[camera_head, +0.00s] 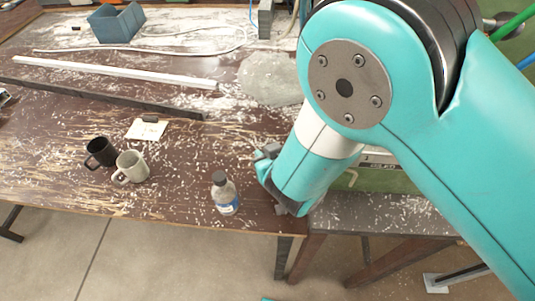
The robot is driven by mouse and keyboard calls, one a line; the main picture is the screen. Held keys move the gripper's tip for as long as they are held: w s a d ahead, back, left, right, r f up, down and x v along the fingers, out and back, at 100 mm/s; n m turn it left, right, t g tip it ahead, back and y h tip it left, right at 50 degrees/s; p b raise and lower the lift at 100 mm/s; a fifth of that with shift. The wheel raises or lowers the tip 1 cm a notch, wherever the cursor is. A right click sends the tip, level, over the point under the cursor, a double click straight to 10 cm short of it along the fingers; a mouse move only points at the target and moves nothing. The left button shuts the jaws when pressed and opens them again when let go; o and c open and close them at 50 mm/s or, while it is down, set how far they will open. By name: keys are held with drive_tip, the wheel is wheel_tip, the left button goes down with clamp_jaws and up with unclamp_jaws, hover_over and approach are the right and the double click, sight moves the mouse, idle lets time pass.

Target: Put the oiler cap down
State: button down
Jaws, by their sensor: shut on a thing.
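My gripper (272,180) is at the right end of the brown bench, just right of the plastic bottle. My teal arm hides most of it, and only small grey and teal parts show at its left and lower edges. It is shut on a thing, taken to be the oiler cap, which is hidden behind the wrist. I cannot make out the cap's shape or whether it touches the bench.
A clear bottle (225,197) with a dark top stands close left of my gripper. A black mug (101,152), a pale mug (132,167) and a paper card (146,130) are farther left. The bench's front edge is close. Shavings litter the top (190,185).

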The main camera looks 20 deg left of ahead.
drive_tip(key=shift+s+d+f+b, duration=0.1)
drive_tip(key=shift+f+b, duration=0.4)
drive_tip(key=shift+f, duration=0.05)
drive_tip(key=c, duration=1)
unclamp_jaws()
drive_tip(key=shift+o, duration=0.2)
drive_tip(key=shift+r+p, duration=0.35)
drive_tip(key=shift+p, duration=0.15)
drive_tip(key=b+v, duration=0.4)
drive_tip(key=v, duration=0.8)
drive_tip(key=shift+r, duration=0.4)
